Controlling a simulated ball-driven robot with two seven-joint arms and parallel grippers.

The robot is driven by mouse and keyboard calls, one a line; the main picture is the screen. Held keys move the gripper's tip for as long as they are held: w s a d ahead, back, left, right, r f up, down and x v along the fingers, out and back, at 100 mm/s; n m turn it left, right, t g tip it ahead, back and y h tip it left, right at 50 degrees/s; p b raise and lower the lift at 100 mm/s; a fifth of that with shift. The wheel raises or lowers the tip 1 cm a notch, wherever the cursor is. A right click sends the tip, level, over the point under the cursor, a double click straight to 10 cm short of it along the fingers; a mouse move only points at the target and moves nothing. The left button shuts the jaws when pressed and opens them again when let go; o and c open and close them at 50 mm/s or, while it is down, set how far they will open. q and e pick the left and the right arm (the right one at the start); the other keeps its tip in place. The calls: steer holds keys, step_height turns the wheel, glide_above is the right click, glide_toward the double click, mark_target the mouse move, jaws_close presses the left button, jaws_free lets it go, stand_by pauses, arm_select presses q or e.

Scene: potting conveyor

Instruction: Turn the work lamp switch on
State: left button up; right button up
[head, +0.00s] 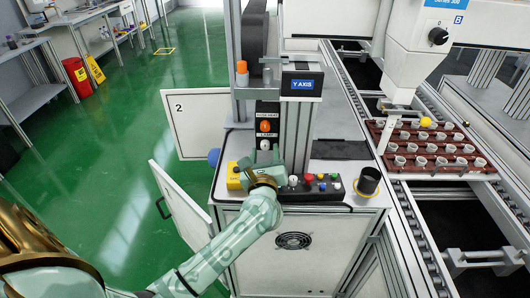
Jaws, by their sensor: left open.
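The switch panel (267,117) is a dark upright box on the machine cabinet. The label on its lower part seems to read LAMP, and a small pale switch (265,144) sits just under it. An orange knob is above that label. My left gripper (262,160) is open and empty, with its fingers pointing up toward the panel just below the pale switch. I cannot tell whether a fingertip touches it, nor which way the switch is set. My right gripper is out of view.
A yellow box (234,176) and a row of coloured buttons (309,183) flank the gripper on the cabinet top. A black cup (368,181) stands to the right. A cabinet door (180,200) hangs open at left. A brown tray of small pots (430,147) is on the conveyor.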

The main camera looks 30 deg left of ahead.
arm_select(q)
steer(key=shift+w+a, duration=0.25)
steer(key=shift+w, duration=0.15)
jaws_close()
